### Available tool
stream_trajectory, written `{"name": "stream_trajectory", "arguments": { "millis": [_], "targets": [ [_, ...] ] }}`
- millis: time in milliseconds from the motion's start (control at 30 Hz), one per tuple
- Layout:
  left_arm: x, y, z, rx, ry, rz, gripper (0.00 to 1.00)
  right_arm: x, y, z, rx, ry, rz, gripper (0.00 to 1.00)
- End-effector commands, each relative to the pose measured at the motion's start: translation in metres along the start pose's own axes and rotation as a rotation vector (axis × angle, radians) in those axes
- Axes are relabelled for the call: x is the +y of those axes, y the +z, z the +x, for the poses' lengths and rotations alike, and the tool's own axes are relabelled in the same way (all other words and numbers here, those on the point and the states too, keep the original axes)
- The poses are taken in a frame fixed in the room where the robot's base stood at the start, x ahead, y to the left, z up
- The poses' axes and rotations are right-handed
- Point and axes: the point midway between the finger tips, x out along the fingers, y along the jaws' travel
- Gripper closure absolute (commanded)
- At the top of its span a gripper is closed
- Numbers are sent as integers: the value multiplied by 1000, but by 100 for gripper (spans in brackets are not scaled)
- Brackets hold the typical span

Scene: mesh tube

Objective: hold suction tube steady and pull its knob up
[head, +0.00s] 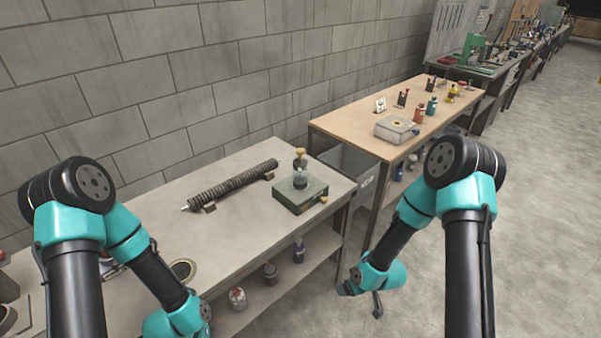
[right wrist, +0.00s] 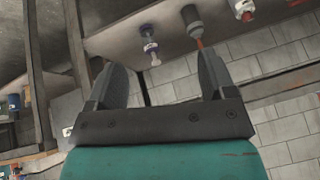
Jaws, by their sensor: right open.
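A green box (head: 300,194) sits near the right end of the near workbench. On it stands a small upright clear tube-like piece (head: 300,178) with a yellowish knob (head: 300,154) on top; I take this as the suction tube. My right gripper (head: 361,301) is low beside the bench's right end, below its top and apart from the tube. In the right wrist view, its two fingers (right wrist: 163,72) are spread with nothing gripped. My left arm reaches down past the bottom edge of the head view, so its gripper is out of sight.
A dark ribbed rod (head: 232,186) lies on supports left of the box. The bench's lower shelf (head: 262,292) holds several small bottles. A second wooden bench (head: 350,122) carries a grey box (head: 396,129) and bottles. Open floor lies at the right.

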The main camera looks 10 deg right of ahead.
Motion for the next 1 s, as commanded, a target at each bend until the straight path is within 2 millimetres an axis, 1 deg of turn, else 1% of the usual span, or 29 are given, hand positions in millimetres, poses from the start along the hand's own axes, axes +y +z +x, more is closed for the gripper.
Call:
{"name": "stream_trajectory", "arguments": {
  "millis": [33, 167, 200, 367, 400, 567, 700, 800, 900, 1000],
  "targets": [
    [0, 0, 0, 0, 0, 0, 100, 8, -18, 3, 44, 7, -90, 23],
    [0, 0, 0, 0, 0, 0, 100, 26, -65, 8, 153, 31, -349, 23],
    [0, 0, 0, 0, 0, 0, 100, 31, -80, 8, 186, 42, -431, 23],
    [0, 0, 0, 0, 0, 0, 100, 48, -139, 6, 315, 102, -766, 23],
    [0, 0, 0, 0, 0, 0, 100, 52, -154, 4, 348, 121, -854, 23],
    [0, 0, 0, 0, 0, 0, 100, 63, -214, -8, 469, 216, -1213, 23],
    [0, 0, 0, 0, 0, 0, 100, 68, -265, -24, 568, 325, -1544, 23],
    [0, 0, 0, 0, 0, 0, 100, 68, -297, -38, 630, 413, -1775, 23],
    [0, 0, 0, 0, 0, 0, 100, 67, -323, -51, 679, 499, -1981, 23],
    [0, 0, 0, 0, 0, 0, 100, 70, -334, -54, 710, 566, -2157, 23]
  ]
}}
